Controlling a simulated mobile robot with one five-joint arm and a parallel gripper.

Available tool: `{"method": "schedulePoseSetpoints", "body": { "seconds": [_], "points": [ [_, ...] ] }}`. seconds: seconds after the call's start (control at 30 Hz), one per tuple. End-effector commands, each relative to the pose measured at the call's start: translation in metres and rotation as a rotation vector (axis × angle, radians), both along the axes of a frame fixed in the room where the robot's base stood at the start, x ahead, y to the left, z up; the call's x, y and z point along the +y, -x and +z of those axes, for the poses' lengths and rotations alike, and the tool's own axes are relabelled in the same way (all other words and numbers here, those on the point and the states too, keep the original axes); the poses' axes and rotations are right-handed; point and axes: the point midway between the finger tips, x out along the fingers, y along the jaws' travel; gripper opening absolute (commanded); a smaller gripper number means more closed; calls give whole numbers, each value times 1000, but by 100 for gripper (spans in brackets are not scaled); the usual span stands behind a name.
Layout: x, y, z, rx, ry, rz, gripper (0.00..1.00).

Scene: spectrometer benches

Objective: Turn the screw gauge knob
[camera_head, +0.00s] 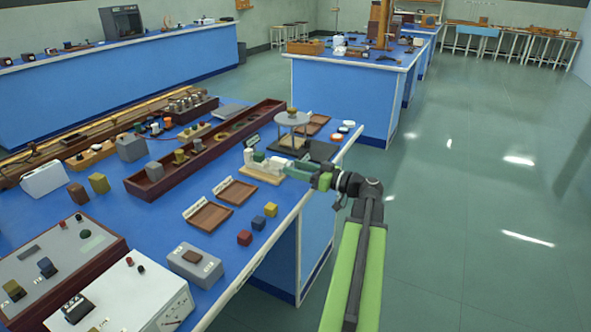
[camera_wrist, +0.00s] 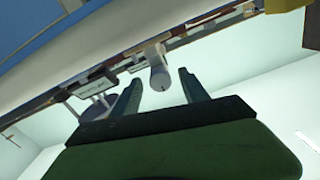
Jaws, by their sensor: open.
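The screw gauge (camera_head: 262,166) stands on a small pale wooden base near the right edge of the blue bench, with a white body and a dark green part. My gripper (camera_head: 290,170) is at its right side, pointing left toward it. In the wrist view a white cylinder, which looks like the gauge's knob (camera_wrist: 159,77), shows between the two spread fingers of my gripper (camera_wrist: 160,90). The fingers are open, with a gap on both sides of the knob. I cannot tell how deep the knob sits between them.
A round-topped stand (camera_head: 292,118) on a dark base is just behind the gauge. Two brown trays (camera_head: 209,215) and small coloured cubes (camera_head: 245,238) lie in front. A long dark red box (camera_head: 165,180) is to the left. The floor (camera_head: 470,220) to the right is clear.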

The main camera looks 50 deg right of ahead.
Motion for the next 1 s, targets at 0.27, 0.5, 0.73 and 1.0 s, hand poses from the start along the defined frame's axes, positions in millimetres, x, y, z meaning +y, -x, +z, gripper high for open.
{"method": "schedulePoseSetpoints", "body": {
  "seconds": [0.27,0.5,0.73,1.0],
  "points": [
    [-16,62,0,0,0,-5,52],
    [-32,125,0,0,0,-5,52],
    [-40,161,0,0,0,-2,52],
    [-41,166,0,1,0,1,52]
  ]
}}
